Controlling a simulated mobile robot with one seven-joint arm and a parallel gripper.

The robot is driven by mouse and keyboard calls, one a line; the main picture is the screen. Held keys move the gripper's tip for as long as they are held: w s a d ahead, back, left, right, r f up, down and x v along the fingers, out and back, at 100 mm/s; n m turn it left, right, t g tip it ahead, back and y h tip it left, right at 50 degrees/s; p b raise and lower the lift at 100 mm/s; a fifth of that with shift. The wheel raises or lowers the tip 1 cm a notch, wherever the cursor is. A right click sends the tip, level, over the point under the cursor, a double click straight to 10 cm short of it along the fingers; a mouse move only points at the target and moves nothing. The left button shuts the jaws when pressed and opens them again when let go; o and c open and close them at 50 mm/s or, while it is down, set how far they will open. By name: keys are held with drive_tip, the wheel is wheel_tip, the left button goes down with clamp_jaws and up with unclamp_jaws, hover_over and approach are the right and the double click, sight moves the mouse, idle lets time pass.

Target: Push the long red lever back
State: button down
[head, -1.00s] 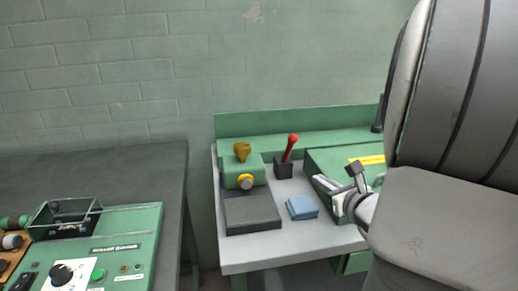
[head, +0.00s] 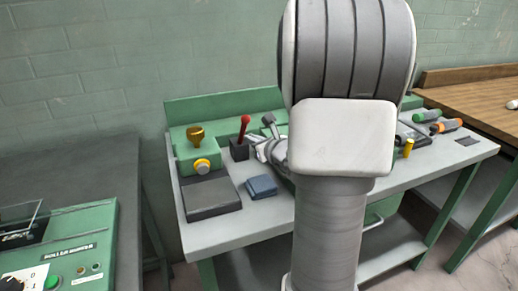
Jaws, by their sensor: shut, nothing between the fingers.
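The long red lever (head: 244,127) has a round knob on top and leans slightly to the right. It rises from a small black block (head: 238,151) on the grey bench. My gripper (head: 252,141) is shut and empty. It is close to the right side of the lever's lower part and the block. I cannot tell whether it touches the lever. My arm hides part of the bench to the right.
Left of the lever is a green box with a brass funnel-shaped piece (head: 195,135) and a yellow button (head: 202,166). A dark plate (head: 210,196) and blue block (head: 262,187) lie in front. Orange- and green-handled tools (head: 446,126) lie at the right.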

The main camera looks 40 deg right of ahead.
drive_tip(key=shift+w+r, duration=0.2)
drive_tip(key=shift+w, duration=0.2)
drive_tip(key=shift+r+p, duration=0.15)
drive_tip(key=shift+p, duration=0.15)
